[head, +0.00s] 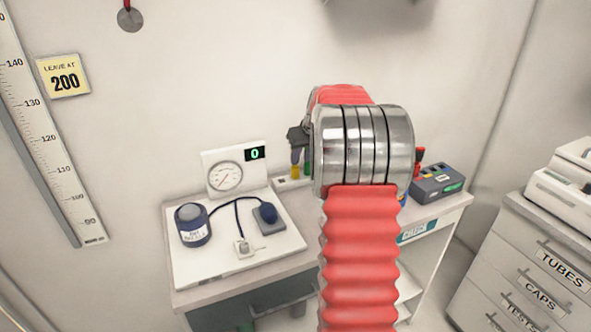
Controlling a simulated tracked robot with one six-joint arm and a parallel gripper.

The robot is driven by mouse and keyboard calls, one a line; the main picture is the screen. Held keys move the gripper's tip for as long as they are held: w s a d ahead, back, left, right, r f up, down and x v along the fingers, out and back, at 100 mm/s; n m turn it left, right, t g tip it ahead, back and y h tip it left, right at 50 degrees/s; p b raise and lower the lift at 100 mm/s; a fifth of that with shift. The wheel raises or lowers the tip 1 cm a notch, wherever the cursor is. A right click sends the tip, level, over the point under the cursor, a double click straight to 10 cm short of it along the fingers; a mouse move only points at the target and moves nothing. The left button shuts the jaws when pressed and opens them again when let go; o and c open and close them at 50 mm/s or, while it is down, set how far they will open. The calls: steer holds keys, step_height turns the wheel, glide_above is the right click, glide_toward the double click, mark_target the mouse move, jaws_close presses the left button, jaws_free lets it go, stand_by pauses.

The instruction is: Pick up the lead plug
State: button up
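I cannot tell for certain which thing is the lead plug. A small red upright piece (420,155) stands by the grey box (437,183) at the desk's right end. My gripper (297,143) shows only as a dark grey part left of my arm's metal rings, above the yellow piece. The rest of it is hidden behind my arm, so its opening and anything in it cannot be seen.
A drawer cabinet (535,262) stands at right. My arm covers the desk's middle.

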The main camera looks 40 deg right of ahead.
mark_target(296, 168)
steer(key=shift+x, duration=1.45)
steer(key=shift+x, duration=2.6)
steer(key=shift+c, duration=0.7)
jaws_close()
steer(key=shift+r, duration=0.1)
step_height(296, 168, up, 18)
steer(key=shift+r, duration=0.1)
steer(key=shift+r, duration=1.95)
